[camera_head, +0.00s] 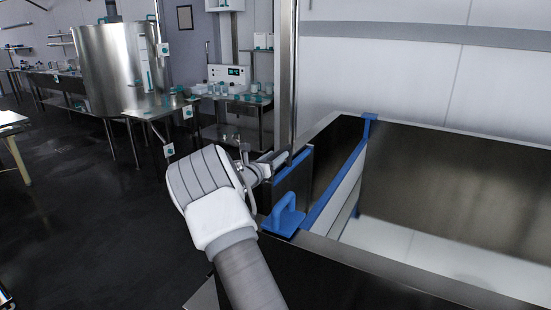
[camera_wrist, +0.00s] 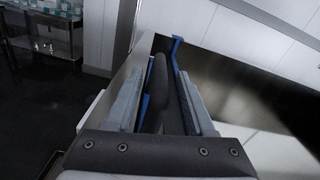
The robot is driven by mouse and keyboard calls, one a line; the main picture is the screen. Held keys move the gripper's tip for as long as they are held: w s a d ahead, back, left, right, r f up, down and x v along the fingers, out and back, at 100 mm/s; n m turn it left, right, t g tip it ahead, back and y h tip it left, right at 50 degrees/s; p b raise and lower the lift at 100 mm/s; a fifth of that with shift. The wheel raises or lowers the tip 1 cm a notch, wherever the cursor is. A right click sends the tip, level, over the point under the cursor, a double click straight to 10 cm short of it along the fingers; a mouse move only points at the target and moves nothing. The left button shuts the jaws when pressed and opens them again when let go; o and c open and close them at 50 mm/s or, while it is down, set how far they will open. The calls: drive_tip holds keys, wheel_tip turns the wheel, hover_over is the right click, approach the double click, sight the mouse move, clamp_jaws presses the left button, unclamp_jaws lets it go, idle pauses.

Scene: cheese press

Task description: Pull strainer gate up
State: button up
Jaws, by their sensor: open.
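The strainer gate appears to be the blue-edged panel (camera_head: 338,190) set across the steel vat, just inside its left end. A blue handle (camera_head: 286,216) stands at the near left corner of the vat. My gripper (camera_head: 278,160) is at the vat's left end, beyond that handle. In the wrist view, my gripper (camera_wrist: 164,75) is open, with a dark upright bar (camera_wrist: 155,92) between its fingers. Blue edging shows beside the bar and at the far end (camera_wrist: 176,42). I cannot tell whether the fingers touch the bar. My wrist hides part of the vat's left end.
The steel vat (camera_head: 400,278) fills the right side, with a pale interior. A vertical metal post (camera_head: 288,75) rises behind my gripper. A round steel tank (camera_head: 112,70) and a bench with small containers (camera_head: 237,100) stand further back. Dark floor (camera_head: 80,215) is open on the left.

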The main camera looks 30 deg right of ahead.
clamp_jaws()
idle(1.4)
